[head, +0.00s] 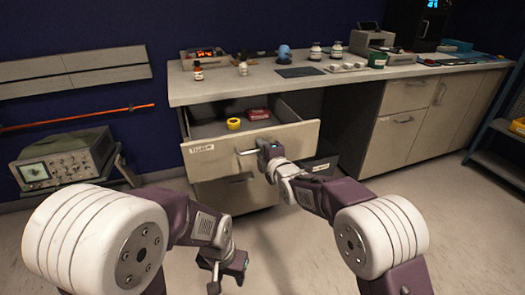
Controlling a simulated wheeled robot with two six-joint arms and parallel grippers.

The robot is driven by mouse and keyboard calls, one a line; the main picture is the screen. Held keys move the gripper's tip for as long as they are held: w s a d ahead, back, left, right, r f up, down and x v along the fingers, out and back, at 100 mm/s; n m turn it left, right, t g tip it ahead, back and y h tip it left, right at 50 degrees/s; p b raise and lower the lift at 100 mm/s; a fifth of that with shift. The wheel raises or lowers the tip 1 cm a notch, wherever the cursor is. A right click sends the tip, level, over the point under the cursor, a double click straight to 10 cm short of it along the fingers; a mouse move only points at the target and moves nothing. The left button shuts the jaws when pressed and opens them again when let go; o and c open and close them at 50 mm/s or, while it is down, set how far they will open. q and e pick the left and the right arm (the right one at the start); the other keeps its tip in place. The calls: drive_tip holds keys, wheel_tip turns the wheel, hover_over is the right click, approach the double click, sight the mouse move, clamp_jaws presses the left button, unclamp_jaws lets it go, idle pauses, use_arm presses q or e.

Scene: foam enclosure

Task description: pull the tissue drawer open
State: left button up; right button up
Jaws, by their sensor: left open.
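The tissue drawer (222,150) is the upper drawer under the left part of the counter, with a small label at its front's left end. It stands pulled out, its inside showing. A yellow ring-shaped item (233,124) and a red box (259,114) lie in it. My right gripper (266,151) is at the right end of the drawer's bar handle (246,152) and covers that end. Its fingers are too small and hidden to tell whether they close on the bar. My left gripper (226,272) is open and empty, low in front, apart from the drawer.
A closed drawer front (236,190) lies below the open one. The long counter (240,88) carries bottles and instruments. An oscilloscope (65,165) stands at the left, a shelf rack (497,150) at the right. The floor (455,215) on the right is clear.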

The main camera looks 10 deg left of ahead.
drive_tip(key=shift+s+d, duration=0.1)
drive_tip(key=p+v, duration=0.1)
drive_tip(key=v, duration=0.7)
drive_tip(key=shift+s+d, duration=0.2)
drive_tip(key=shift+s, duration=0.1)
drive_tip(key=shift+r, duration=0.1)
